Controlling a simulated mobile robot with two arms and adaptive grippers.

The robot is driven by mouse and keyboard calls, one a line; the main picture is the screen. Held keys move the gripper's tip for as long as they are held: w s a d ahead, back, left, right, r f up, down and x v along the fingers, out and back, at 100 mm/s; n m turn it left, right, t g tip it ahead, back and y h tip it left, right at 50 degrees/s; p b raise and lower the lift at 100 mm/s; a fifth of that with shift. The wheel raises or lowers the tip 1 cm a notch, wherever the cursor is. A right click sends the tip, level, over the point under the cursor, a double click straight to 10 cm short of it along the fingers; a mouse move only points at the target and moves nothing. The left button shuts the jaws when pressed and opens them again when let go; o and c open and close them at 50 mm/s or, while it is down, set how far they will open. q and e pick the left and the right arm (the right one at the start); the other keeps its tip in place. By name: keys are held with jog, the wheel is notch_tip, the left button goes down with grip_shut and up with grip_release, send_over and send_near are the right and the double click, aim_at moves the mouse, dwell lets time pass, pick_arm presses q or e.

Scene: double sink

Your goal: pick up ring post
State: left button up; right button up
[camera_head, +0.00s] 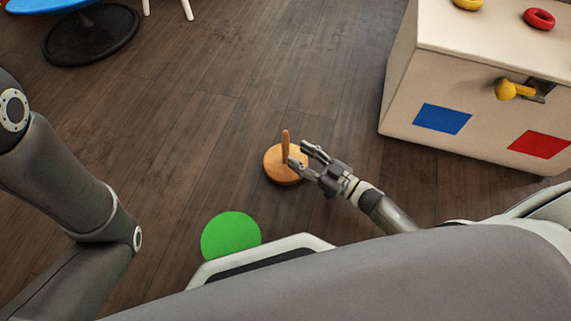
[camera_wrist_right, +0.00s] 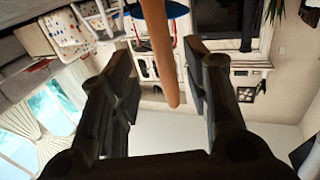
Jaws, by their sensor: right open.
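The ring post is a round wooden base (camera_head: 272,170) with an upright wooden peg (camera_head: 285,146), standing on the floor in the middle of the head view. My right gripper (camera_head: 299,156) is open, with its fingers at the right side of the peg, above the base. In the right wrist view the peg (camera_wrist_right: 160,50) shows between the two open fingers (camera_wrist_right: 158,95); I cannot tell whether either finger touches it. The ring post's base is out of sight there. My left arm shows at the left of the head view, but its gripper is not in view.
A cream box (camera_head: 403,75) with blue and red squares and a yellow knob stands at the right. A yellow ring (camera_head: 468,4) and a red ring (camera_head: 539,19) lie on top. A green disc (camera_head: 230,236) is near my base.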

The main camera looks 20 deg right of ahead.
aim_at(286, 147)
jog(key=b+x, duration=0.3)
jog(key=x, duration=0.2)
jog(key=shift+s+a+r+b, duration=0.1)
jog(key=shift+s+a+b, duration=0.05)
jog(key=shift+b, duration=0.15)
jog(key=shift+w+a+r, duration=0.15)
jog(key=shift+w, duration=0.1)
grip_shut()
